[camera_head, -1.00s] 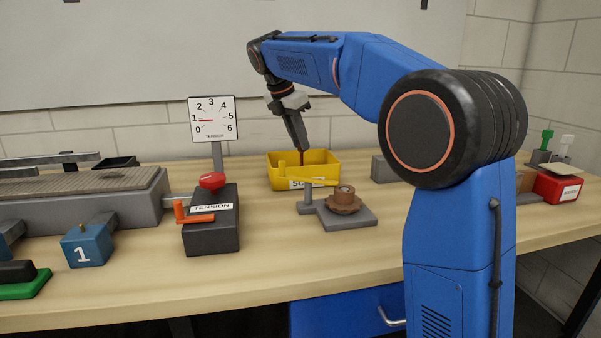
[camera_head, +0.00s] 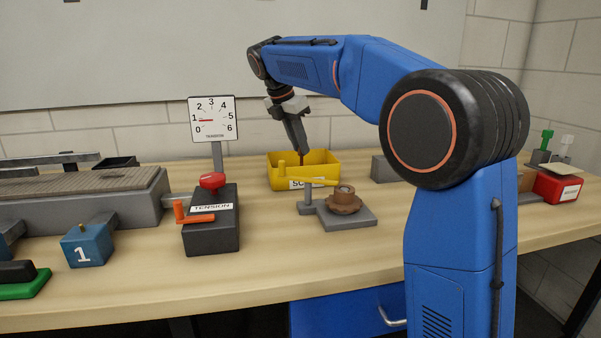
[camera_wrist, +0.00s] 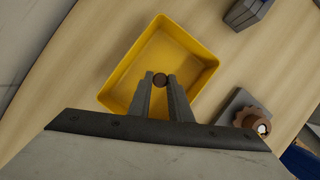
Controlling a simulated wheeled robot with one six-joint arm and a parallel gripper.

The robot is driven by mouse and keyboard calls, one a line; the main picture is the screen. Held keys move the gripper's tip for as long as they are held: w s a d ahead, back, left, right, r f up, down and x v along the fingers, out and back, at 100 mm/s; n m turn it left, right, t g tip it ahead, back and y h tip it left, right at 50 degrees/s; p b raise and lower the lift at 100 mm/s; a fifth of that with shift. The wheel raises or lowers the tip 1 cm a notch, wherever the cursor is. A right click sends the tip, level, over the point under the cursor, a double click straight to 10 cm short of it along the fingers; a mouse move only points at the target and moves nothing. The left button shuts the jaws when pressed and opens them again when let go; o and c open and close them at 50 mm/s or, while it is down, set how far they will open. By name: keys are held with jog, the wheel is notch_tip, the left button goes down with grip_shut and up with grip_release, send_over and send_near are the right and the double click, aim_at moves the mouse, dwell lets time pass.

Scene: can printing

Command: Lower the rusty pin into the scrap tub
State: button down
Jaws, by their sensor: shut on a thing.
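The yellow scrap tub (camera_head: 330,163) stands on the bench, with a white label on its front. My gripper (camera_head: 303,149) points down over the tub. In the wrist view my gripper (camera_wrist: 160,82) is shut on the rusty pin (camera_wrist: 160,79), seen end-on as a small dark brown disc between the fingertips. The tub also shows there (camera_wrist: 122,74), with its bare floor below the pin. In the head view the pin (camera_head: 302,158) is a thin dark line under the fingers, against the tub's inner wall. Whether its lower end touches the floor I cannot tell.
A grey block (camera_head: 383,168) is right of the tub.

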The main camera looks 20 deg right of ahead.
jog(key=shift+f, duration=0.35)
dwell(0.4)
jog(key=c, duration=1.5)
grip_release()
jog(key=shift+c, duration=0.2)
